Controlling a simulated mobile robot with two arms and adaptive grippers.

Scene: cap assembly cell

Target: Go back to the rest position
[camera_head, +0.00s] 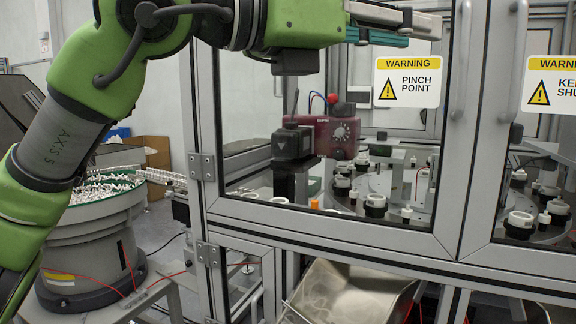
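My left arm is green with a grey link. It comes in from the left edge and bends across the top of the camera_head view. My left gripper (405,28) points right, in front of the upper glass of the cell. One light grey finger and a teal part below it show, but their angle does not let me tell whether it is open or shut. No held thing can be made out. My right arm and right gripper are not in view.
A framed glass enclosure with a pinch point warning sign (407,90) stands close behind the gripper. Inside are a red device (338,136) and a dial table with white caps. A bowl feeder (95,225) stands at left, and a metal chute (345,295) below.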

